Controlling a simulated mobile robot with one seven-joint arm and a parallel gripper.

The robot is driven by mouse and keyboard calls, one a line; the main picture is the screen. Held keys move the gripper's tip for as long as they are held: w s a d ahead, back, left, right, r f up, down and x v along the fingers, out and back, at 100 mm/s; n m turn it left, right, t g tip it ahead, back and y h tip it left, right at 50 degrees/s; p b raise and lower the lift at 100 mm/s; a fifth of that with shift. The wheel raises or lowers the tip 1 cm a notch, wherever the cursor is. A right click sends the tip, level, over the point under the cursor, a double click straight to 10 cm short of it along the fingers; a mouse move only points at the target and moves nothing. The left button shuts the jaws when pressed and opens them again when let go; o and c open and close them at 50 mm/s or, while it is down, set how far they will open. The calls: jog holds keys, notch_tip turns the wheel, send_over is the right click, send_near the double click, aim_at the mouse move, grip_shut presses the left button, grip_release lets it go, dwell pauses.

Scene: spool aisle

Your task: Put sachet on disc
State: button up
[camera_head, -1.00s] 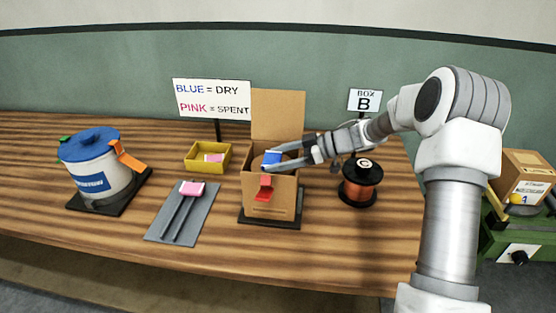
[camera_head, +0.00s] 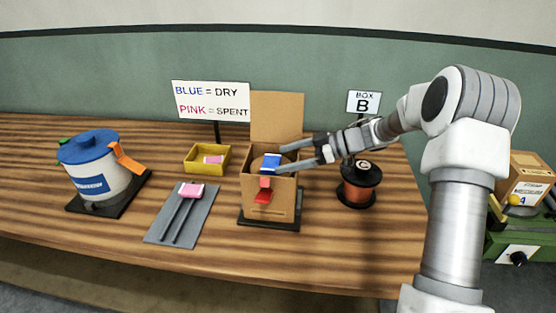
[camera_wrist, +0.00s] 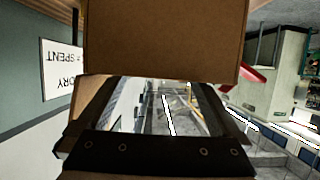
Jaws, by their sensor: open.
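The blue sachet (camera_head: 271,161), with a pale band, lies at the top of the open cardboard box (camera_head: 257,203). It appears to rest on the tan round disc (camera_head: 257,162) inside the box; the contact is hard to make out. My gripper (camera_head: 281,160) is open at the box's right side, its fingers spread either side of the sachet's right end. The sachet is not visible in the wrist view, where a cardboard panel (camera_wrist: 165,40) fills the top.
A red tab (camera_head: 264,190) hangs on the box front. A copper spool (camera_head: 361,192) stands close right. A yellow tray (camera_head: 193,166) holds a pink sachet (camera_head: 213,159); another pink sachet (camera_head: 191,190) lies on a grey rack (camera_head: 160,232). A white drum (camera_head: 103,183) stands left.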

jog(key=v, duration=0.9)
jog(key=w+r+m+t+h, duration=0.2)
jog(key=w+r+t+h, duration=0.15)
jog(key=r, duration=0.35)
jog(key=w+r+m+t+h, duration=0.2)
jog(key=w+r+t, duration=0.1)
jog(key=r+t, duration=0.3)
jog(key=s+d+r+m+t+h, duration=0.3)
jog(key=s+d+r+m+h, duration=0.15)
jog(key=r+h, duration=0.3)
jog(key=s+d+m+g+h, duration=0.2)
jog(key=s+m+g+h, duration=0.3)
jog(key=s, duration=0.9)
jog(key=s+a+f+m+g+y+p, duration=0.1)
jog(key=s+a+f+g+y, duration=0.1)
jog(key=s, duration=0.8)
jog(key=s+a+f+m+g+y+p, duration=0.1)
jog(key=s+a+f+g+y+p, duration=0.1)
jog(key=s+a+f, duration=0.3)
jog(key=shift+s+f+y, duration=0.3)
jog(key=shift+s+f, duration=0.3)
jog(key=shift+s, duration=1.75)
